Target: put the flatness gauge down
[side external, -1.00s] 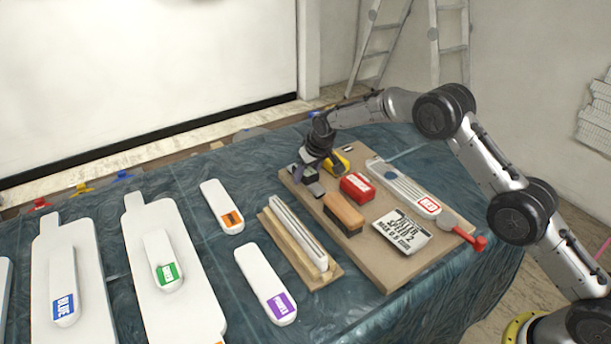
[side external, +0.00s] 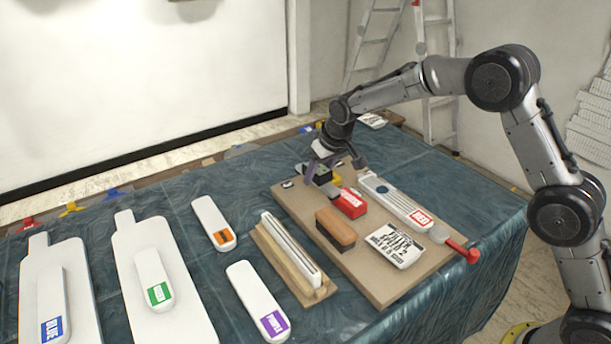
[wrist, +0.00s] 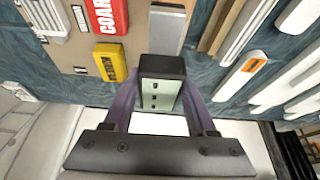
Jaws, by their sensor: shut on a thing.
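My gripper (wrist: 160,95) is shut on the flatness gauge (wrist: 162,82), a small block with a black top and a pale face with dark slots. The purple fingers press on its two sides. In the side view, my gripper (side external: 325,168) points down at the far left corner of the brown board (side external: 383,282). The gauge (side external: 318,171) is small and partly covered by the fingers there. I cannot tell whether its underside touches the board.
Close by on the board are a grey bar (wrist: 168,30), a yellow block (wrist: 110,62) and a red block (side external: 350,203). White tools (side external: 213,222) lie left.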

